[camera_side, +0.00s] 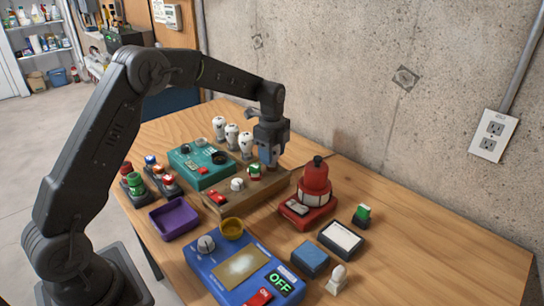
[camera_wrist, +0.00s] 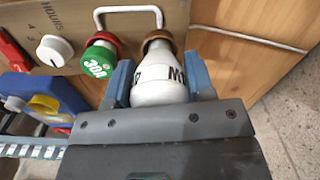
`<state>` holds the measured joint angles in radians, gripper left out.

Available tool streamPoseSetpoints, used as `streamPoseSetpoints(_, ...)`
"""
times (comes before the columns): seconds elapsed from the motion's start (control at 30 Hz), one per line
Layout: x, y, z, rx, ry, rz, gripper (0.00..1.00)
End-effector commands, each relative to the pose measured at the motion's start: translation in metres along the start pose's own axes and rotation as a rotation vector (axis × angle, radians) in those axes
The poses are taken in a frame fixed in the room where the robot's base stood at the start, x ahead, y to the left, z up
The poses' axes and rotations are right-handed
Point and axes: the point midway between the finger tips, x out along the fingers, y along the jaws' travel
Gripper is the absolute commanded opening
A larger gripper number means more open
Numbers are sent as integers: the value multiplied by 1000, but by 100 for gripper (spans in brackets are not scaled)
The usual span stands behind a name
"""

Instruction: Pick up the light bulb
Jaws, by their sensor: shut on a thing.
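In the wrist view a white light bulb (camera_wrist: 160,82) with black lettering sits between the two blue-grey fingers of my gripper (camera_wrist: 158,84), which is shut on it. The bulb's brown end (camera_wrist: 157,40) points toward the wooden panel (camera_wrist: 165,14); I cannot tell whether it is seated in a socket there. In the side view my gripper (camera_side: 268,160) points down over the back of the wooden panel box (camera_side: 282,184), and it hides most of the held bulb. Three similar white bulbs stand in a row to its left (camera_side: 219,128), (camera_side: 232,136), (camera_side: 246,145).
A green and red knob (camera_wrist: 98,55) is close beside the held bulb, with a wire handle (camera_wrist: 128,10) near it. A teal box (camera_side: 200,172), red beacon (camera_side: 315,180), blue panel (camera_side: 215,268) and purple tray (camera_side: 172,219) crowd the table. The table's right side (camera_side: 450,245) is clear.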

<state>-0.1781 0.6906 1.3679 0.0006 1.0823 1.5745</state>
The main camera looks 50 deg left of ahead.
Motion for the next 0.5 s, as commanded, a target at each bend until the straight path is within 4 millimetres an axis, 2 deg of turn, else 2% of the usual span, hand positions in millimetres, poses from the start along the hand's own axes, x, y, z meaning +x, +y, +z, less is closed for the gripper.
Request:
streamPoseSetpoints(0.27, -4, 0, 0, 0, 0, -3, 25)
streamPoseSetpoints(0.5, -32, -1, 0, 0, 1, -4, 25)
